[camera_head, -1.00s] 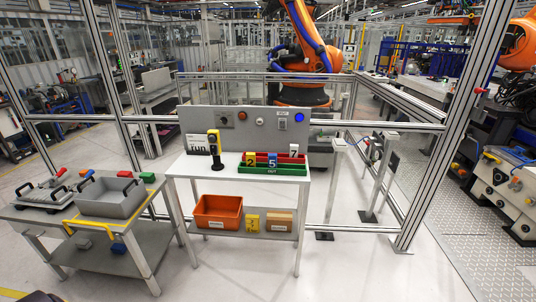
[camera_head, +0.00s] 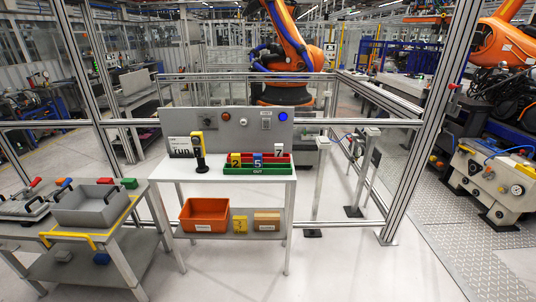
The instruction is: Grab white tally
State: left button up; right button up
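The white tally (camera_head: 279,151) is a small upright tag with a dark mark like a 7. It stands at the right end of the red and green rack (camera_head: 258,170), whose green front reads OUT. A yellow tally (camera_head: 235,160) and a blue tally (camera_head: 258,160) stand in the same rack to its left. The rack sits on the white top of a table (camera_head: 225,187). Neither of my grippers shows in the head view.
A yellow and black handheld device (camera_head: 199,152) stands left of the rack. An orange bin (camera_head: 205,214) is on the lower shelf. A cart with a grey bin (camera_head: 95,204) stands at left. A metal-framed fence is behind the table. Floor at right front is clear.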

aim_at(279, 147)
jog(key=i+l+z, duration=0.2)
jog(key=i+l, duration=0.45)
jog(key=i+l+z, duration=0.15)
jog(key=i+l, duration=0.35)
jog(key=i, duration=0.15)
